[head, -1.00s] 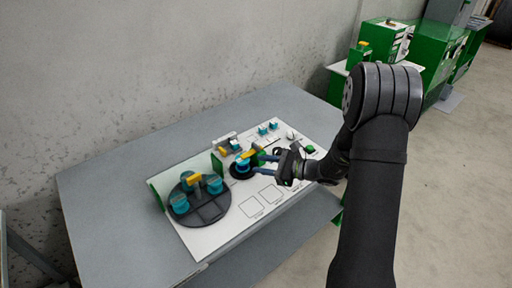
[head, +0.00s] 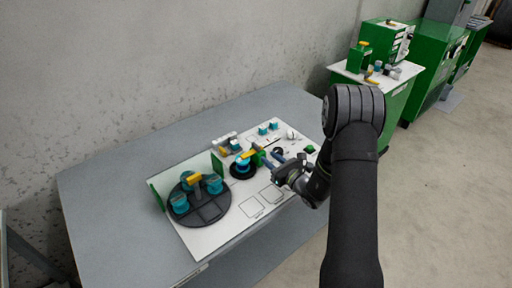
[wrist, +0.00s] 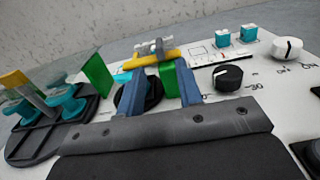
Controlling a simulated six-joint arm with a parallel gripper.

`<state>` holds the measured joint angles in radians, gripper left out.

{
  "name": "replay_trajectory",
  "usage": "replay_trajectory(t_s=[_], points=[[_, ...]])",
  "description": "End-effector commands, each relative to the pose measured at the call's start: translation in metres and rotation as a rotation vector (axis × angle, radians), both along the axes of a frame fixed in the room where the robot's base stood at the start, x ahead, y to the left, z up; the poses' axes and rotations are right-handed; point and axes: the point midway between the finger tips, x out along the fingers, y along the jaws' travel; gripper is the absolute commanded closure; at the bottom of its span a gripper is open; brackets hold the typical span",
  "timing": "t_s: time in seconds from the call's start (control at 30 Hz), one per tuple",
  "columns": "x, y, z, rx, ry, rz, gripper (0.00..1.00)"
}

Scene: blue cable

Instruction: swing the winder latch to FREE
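The winder (head: 243,170) is a round black base with a blue spool on the white panel. A yellow bar (head: 246,156) lies across it, beside a green block (head: 258,158); I take this bar for the latch. In the wrist view the yellow bar (wrist: 155,56) and green block (wrist: 169,80) show beyond and between my fingers. No FREE label is readable.
A black turntable (head: 205,211) with several blue spools and a yellow bar stands at the left of the panel. A black knob (wrist: 228,77), a white knob (wrist: 286,48) and two blue blocks (wrist: 235,36) are to the right. The grey table (head: 110,193) is clear around the panel.

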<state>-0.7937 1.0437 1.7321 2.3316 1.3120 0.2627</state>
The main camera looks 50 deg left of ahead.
Motion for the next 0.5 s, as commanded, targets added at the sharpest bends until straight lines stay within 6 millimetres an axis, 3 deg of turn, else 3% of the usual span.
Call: replay_trajectory(t_s=[0.2,0.5], points=[[-0.001,0.048,0.000,0.001,-0.002,0.003,0.67],[0.000,0.086,0.000,0.001,-0.001,0.001,0.67]])
